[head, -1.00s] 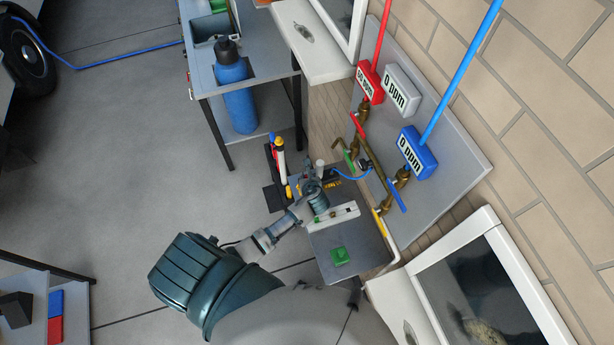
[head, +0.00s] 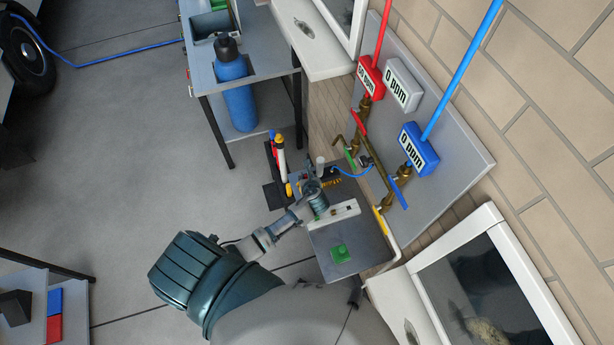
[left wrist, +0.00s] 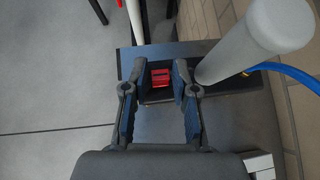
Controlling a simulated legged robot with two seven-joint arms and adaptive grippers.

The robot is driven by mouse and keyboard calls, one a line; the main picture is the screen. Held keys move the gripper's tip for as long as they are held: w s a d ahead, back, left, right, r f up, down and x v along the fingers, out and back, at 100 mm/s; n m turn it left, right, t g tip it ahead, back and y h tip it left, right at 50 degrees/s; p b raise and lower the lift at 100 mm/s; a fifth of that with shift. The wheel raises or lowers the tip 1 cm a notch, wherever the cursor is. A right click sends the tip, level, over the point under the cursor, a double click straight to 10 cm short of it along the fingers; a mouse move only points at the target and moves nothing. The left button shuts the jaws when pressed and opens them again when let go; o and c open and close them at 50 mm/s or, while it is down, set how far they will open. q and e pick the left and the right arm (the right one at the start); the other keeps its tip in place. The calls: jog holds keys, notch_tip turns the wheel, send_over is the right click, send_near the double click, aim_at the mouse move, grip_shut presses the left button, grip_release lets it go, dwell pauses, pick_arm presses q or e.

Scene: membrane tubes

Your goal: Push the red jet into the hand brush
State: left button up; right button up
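The red jet (left wrist: 162,78) is a small red block in the left wrist view, at the dark base between my left fingertips. My left gripper (left wrist: 160,68) is open, with one finger on each side of the red piece and a visible gap to it. I cannot tell whether the fingers touch it. In the head view my left gripper (head: 312,184) is small and reaches over the grey bench beside the dark base. The red piece is too small to make out there. I cannot make out a hand brush for certain. My right gripper is not clearly seen.
A pale upright cylinder (left wrist: 255,42) stands close right of my fingers, with a blue hose (left wrist: 290,74) behind it. Brass valves and pipes (head: 380,180) are on the wall panel at right.

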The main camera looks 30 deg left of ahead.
pick_arm(q)
jog(key=shift+o, duration=0.6)
jog(key=v, duration=1.1)
jog(key=shift+s+d+r, duration=0.2)
jog(key=shift+s+d, duration=0.05)
